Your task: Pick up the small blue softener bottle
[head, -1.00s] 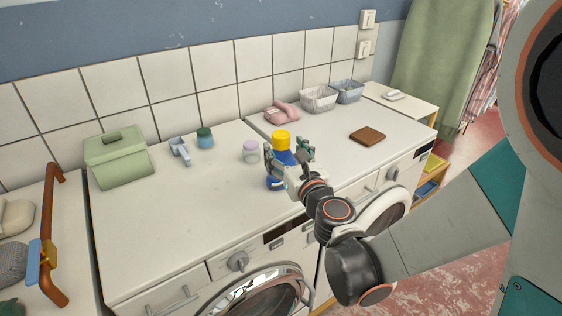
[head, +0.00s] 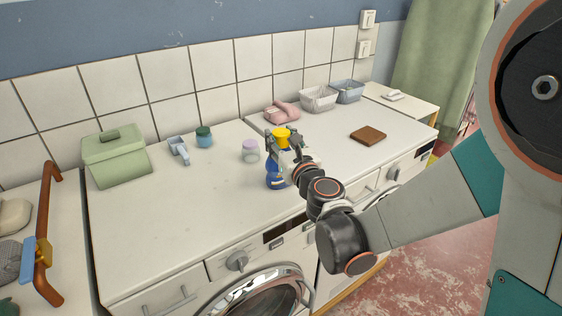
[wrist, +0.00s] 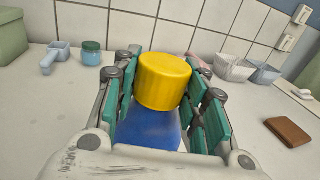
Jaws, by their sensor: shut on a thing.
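The small blue softener bottle (head: 275,179) with a yellow cap (head: 281,134) stands upright on the white top of the washing machine, near its front edge. My gripper (head: 284,145) is around its upper part, just below the cap, and hides some of the bottle. In the wrist view the blue body (wrist: 148,126) and the yellow cap (wrist: 164,81) sit between the teal finger pads of my gripper (wrist: 160,115). The gripper is shut on the bottle. I cannot tell whether the bottle's base touches the top.
A green box (head: 117,160) is farther left. The front left top is clear.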

